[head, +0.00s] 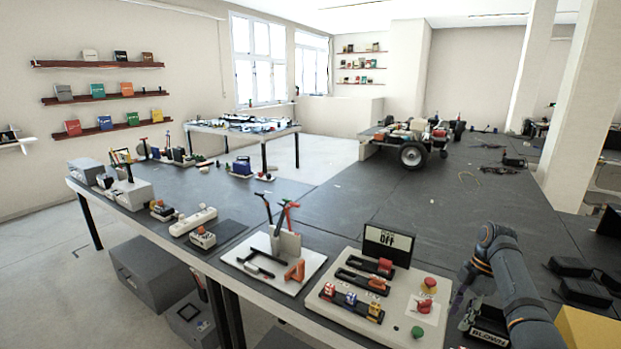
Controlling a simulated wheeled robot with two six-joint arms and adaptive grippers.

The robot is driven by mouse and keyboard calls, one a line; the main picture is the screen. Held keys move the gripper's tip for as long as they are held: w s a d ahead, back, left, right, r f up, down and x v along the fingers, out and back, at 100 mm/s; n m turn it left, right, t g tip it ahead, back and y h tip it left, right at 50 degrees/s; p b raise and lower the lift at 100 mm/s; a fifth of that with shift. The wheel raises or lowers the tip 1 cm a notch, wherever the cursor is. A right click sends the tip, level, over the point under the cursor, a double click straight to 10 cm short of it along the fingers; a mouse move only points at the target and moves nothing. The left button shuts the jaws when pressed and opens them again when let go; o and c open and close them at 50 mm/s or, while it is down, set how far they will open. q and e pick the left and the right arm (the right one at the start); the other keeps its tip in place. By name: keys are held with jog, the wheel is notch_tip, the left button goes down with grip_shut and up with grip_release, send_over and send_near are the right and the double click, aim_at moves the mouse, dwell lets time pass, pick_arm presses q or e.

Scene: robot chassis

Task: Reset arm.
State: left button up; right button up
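My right arm (515,285) comes in at the lower right, bends at its top and points down beside the control panel. My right gripper (466,302) hangs low just right of the panel. It is small and dark here, and whether its fingers are apart or closed is unclear. I see nothing held in it. My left arm and gripper are out of view.
A pale control panel (340,319) carries sliders, a red button (429,284), a green button (417,332) and a sign reading "Off" (388,243). A white board (249,262) with tools stands left of it. A wheeled vehicle (412,154) sits farther back. Dark tabletop (400,205) between is mostly clear.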

jog(key=s+a+f+m+t+h, duration=0.1)
jog(key=s+a+f+m+h, duration=0.1)
jog(key=s+a+f+m, duration=0.35)
jog(key=s+a+f+m+t+h, duration=0.1)
jog(key=s+a+f+m, duration=0.1)
jog(key=s+f, duration=0.55)
jog(key=s+a+r+m+t, duration=0.1)
jog(key=s+a+r+m, duration=0.15)
jog(key=s+m, duration=0.4)
jog(key=s+a+r+m+t, duration=0.15)
jog(key=s+a+m, duration=0.25)
jog(key=s, duration=0.6)
jog(key=s+d+f+g+b, duration=0.1)
jog(key=s+f+b, duration=0.1)
jog(key=f, duration=1.5)
jog(key=s+d+f+b, duration=0.1)
jog(key=d+f, duration=0.1)
jog(key=f, duration=1.4)
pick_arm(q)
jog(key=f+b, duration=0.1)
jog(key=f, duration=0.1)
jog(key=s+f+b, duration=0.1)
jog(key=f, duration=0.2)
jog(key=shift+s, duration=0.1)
pick_arm(e)
jog(key=s+f+g, duration=0.1)
jog(key=s+f, duration=1.5)
jog(key=s, duration=0.1)
jog(key=shift+s+d, duration=0.2)
jog(key=shift+s, duration=0.05)
